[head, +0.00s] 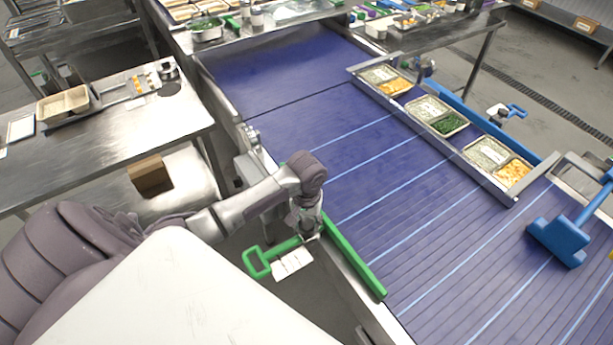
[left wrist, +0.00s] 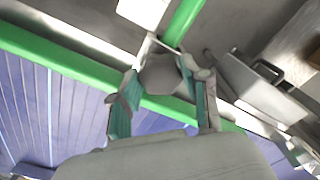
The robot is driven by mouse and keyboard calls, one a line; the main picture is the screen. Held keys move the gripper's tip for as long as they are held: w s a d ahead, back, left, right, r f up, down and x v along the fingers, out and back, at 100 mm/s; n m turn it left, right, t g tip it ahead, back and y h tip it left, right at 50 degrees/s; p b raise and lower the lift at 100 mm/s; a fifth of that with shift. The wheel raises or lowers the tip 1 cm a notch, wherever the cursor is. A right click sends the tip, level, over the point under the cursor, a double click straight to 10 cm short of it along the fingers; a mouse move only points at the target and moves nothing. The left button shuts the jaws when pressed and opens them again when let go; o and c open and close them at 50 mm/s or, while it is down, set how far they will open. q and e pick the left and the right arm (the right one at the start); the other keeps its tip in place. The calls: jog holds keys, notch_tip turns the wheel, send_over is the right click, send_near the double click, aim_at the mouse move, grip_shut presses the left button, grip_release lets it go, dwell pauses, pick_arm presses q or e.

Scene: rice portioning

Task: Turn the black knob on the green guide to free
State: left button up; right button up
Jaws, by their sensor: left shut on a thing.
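The green guide (head: 352,262) runs along the near edge of the blue conveyor, with a green rod and loop handle (head: 257,264) sticking out to the left. The guide also crosses the left wrist view (left wrist: 65,68), with the rod at its top. My left gripper (head: 309,232) is at the conveyor's edge, where the rod meets the guide. In the left wrist view its fingers (left wrist: 168,60) are closed around a rounded grey knob (left wrist: 165,80). The knob is hidden in the head view, and its setting cannot be read. My right gripper is not in view.
A white label (head: 292,262) hangs by the rod. Trays of food (head: 437,115) stand in a row along the conveyor's far side. A blue pusher-like tool (head: 558,240) lies at the right. A steel table (head: 115,125) stands left. The middle of the conveyor (head: 360,185) is clear.

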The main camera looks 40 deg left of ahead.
aim_at(306, 223)
pick_arm(q)
jog(key=o, duration=1.1)
jog(key=shift+o, duration=0.2)
jog(key=shift+r, duration=0.15)
notch_tip(306, 223, up, 12)
